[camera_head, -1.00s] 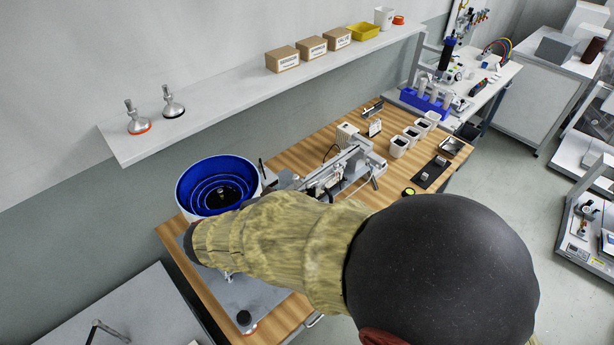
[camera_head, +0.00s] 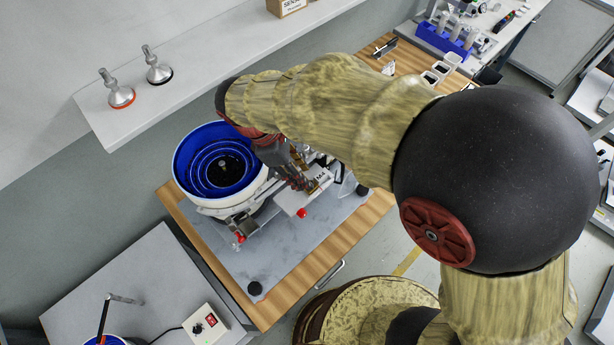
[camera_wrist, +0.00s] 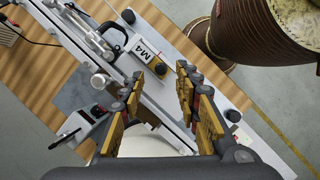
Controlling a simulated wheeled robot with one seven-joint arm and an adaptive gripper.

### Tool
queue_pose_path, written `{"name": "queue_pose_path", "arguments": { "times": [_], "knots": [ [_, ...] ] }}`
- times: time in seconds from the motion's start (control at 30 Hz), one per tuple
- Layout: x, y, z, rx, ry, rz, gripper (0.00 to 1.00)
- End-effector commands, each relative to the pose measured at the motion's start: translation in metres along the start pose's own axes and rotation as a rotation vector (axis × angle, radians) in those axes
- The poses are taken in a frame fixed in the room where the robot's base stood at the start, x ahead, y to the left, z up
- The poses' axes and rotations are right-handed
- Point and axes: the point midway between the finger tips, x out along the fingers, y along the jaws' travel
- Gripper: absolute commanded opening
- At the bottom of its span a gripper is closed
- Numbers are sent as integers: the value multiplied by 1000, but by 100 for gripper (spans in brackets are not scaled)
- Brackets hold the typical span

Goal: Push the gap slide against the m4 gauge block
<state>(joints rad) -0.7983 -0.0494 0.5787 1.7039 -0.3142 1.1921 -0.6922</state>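The M4 gauge block (camera_wrist: 145,50), with a white label reading "M4", lies on the long pale rail of the feeder fixture in the wrist view. Its label also shows in the head view (camera_head: 320,176), close to my fingertips. My gripper (camera_wrist: 159,73) is over the rail with its two yellow-padded fingers spread and nothing seen between the pads. The fingertips are close to the near end of the block; I cannot tell whether they touch anything. In the head view my gripper (camera_head: 300,183) points down at the fixture. I cannot clearly pick out the gap slide.
A blue-lined bowl feeder (camera_head: 220,165) stands left of my gripper. A shelf with two levelling feet (camera_head: 158,66) runs above the bench at the back. The wooden bench (camera_head: 345,235) is bare along its front edge. A red knob (camera_head: 302,213) sticks out from the fixture.

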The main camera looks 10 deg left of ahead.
Motion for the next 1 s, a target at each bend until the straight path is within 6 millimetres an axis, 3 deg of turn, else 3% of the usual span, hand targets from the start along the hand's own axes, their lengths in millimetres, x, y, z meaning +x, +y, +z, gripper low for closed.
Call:
{"name": "queue_pose_path", "arguments": {
  "times": [0.2, 0.57, 1.0],
  "knots": [
    [27, 0, 0, 1, -1, -1, 33],
    [32, 0, 0, 0, 0, 0, 33],
    [32, 0, 0, 0, -1, 0, 9]
  ]
}}
